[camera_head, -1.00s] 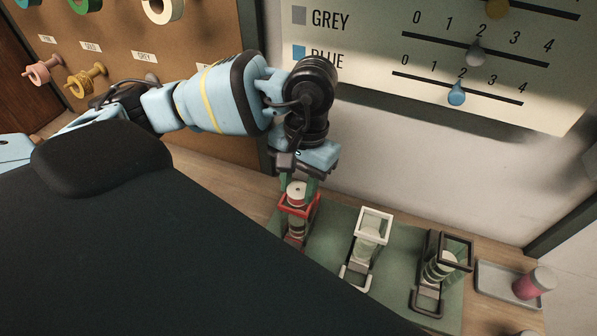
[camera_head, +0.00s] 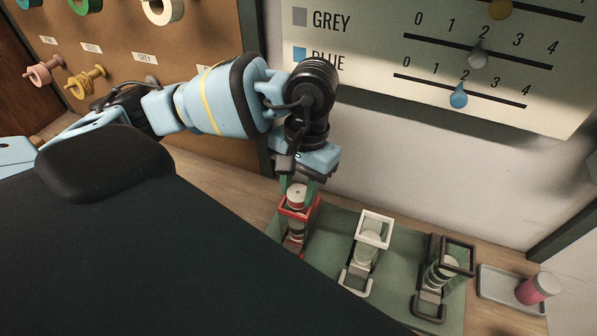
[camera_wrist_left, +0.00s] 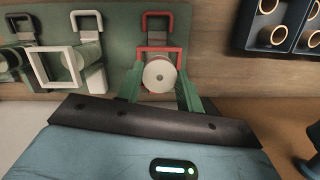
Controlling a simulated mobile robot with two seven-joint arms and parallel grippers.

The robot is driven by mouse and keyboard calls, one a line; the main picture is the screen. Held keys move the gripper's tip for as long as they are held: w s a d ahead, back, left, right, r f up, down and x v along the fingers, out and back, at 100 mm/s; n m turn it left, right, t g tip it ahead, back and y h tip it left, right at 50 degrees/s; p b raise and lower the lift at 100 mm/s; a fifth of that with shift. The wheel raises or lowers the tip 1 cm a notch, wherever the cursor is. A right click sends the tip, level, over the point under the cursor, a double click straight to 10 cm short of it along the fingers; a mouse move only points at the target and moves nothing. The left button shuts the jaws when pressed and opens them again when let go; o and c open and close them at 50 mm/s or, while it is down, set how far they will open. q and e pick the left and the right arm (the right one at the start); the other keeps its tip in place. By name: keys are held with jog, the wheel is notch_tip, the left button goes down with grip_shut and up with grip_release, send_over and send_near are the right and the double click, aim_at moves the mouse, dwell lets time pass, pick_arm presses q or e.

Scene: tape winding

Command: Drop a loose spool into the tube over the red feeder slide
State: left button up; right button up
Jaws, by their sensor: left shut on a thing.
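My left gripper (camera_head: 298,190) reaches down over the red feeder slide (camera_head: 291,213) at the left end of the green mat. Its green fingers are shut on a pale, round spool (camera_head: 297,191) at the mouth of the red-framed tube. The left wrist view shows the spool's white disc face (camera_wrist_left: 159,76) between the fingers, in front of the red frame (camera_wrist_left: 146,55). I cannot tell how far the spool's lower end is inside the tube. More pale and dark spools show below it in the red feeder. My right gripper is not in view.
A white feeder (camera_head: 375,230) and a dark feeder (camera_head: 457,255) stand to the right on the green mat (camera_head: 400,262). A tray (camera_head: 497,282) with a pink spool (camera_head: 535,288) lies farther right. A pegboard (camera_head: 200,35) with spools stands at the left.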

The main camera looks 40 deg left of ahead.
pick_arm(q)
jog(key=o, duration=1)
jog(key=shift+o, duration=0.2)
jog(key=r, duration=0.3)
jog(key=w+r, duration=0.1)
jog(key=r, duration=0.3)
jog(key=shift+w, duration=0.2)
jog(key=shift+r, duration=0.35)
jog(key=shift+f, duration=0.1)
